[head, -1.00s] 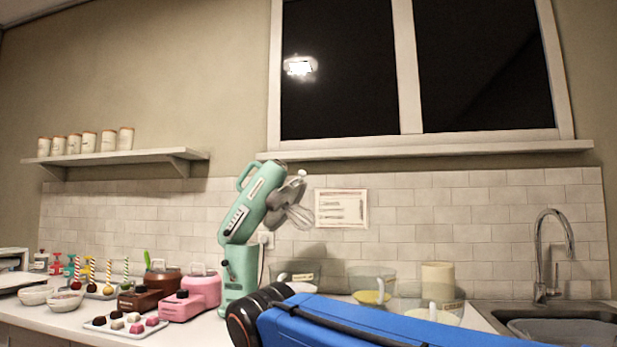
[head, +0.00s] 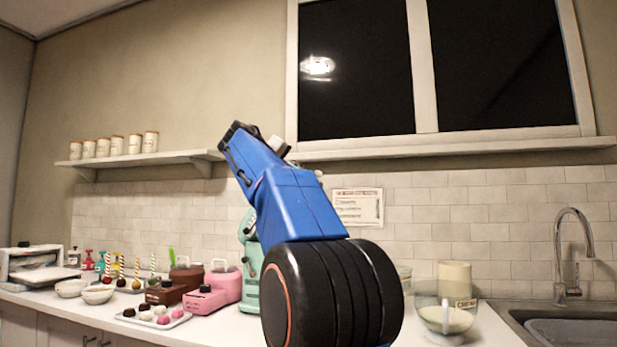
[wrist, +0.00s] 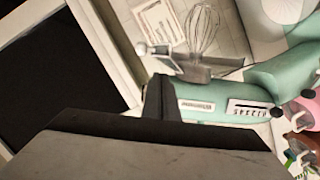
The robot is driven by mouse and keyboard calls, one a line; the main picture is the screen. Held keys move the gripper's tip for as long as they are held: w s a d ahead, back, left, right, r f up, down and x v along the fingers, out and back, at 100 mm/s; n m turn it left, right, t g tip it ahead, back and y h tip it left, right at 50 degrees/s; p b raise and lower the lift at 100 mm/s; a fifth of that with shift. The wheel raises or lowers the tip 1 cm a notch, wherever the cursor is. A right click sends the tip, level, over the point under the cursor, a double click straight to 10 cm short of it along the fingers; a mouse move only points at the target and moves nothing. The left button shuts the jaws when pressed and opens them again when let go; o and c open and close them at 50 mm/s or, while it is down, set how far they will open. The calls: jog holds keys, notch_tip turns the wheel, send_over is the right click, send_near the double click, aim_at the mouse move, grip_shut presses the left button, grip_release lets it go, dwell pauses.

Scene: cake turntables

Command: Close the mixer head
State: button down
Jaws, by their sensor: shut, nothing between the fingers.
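The mint-green stand mixer (head: 248,268) stands on the counter, mostly hidden behind my blue arm in the head view. In the wrist view its head (wrist: 225,108) is raised, with the wire whisk (wrist: 203,30) and a grey attachment hub (wrist: 197,68) on it. The mixer's body (wrist: 285,75) shows at the right of that view. My gripper (wrist: 160,82) is shut and empty. Its dark fingers overlap the free end of the mixer head in the wrist view; I cannot tell whether they touch it.
A pink appliance (head: 205,300) and brown one (head: 165,291) stand left of the mixer, behind a tray of sweets (head: 185,319). A glass bowl (head: 447,318) is at the right, near the sink (head: 590,330). The window (wrist: 40,80) is close by.

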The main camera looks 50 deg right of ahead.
jog(key=r+x, duration=0.2)
jog(key=x, duration=0.8)
jog(key=shift+s+d, duration=0.25)
jog(key=shift+d, duration=0.35)
jog(key=shift+f, duration=0.15)
jog(key=s+d+f+m+t, duration=0.1)
jog(key=s+f+m, duration=0.3)
jog(key=f, duration=0.9)
jog(key=s+d+f+m+t+y, duration=0.1)
jog(key=s+d+f+m, duration=0.2)
jog(key=f, duration=1)
jog(key=shift+s+f+m+t+y, duration=0.3)
jog(key=shift+s+m, duration=0.9)
jog(key=shift+s, duration=0.4)
